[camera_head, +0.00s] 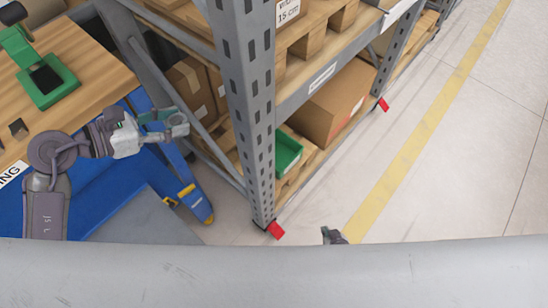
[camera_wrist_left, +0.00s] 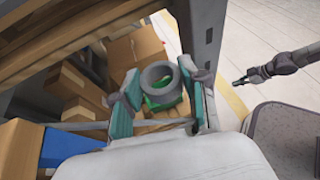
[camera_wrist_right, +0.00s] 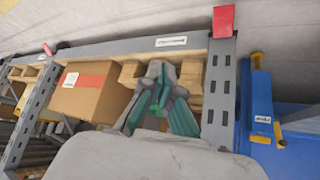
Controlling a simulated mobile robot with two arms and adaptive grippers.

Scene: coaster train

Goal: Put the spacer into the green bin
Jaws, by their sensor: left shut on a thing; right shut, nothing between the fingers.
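The spacer, a grey ring (camera_wrist_left: 147,82), is held between the fingers of my left gripper (camera_wrist_left: 160,95) in the left wrist view. In the head view my left gripper (camera_head: 165,122) holds the spacer (camera_head: 178,124) in the air, left of the grey rack post. The green bin (camera_head: 288,152) sits on the lower shelf, right of that post, apart from the gripper. In the left wrist view, green of the bin (camera_wrist_left: 172,102) shows behind and through the ring. My right gripper (camera_wrist_right: 158,98) is shut and empty; in the head view only its tip (camera_head: 333,236) shows.
A rack post (camera_head: 245,90) stands between my left gripper and the bin. A cardboard box (camera_head: 335,105) is beside the bin. A wooden workbench (camera_head: 85,70) with a green device is at left, and a blue pallet jack (camera_head: 195,195) is below. The floor at right is clear.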

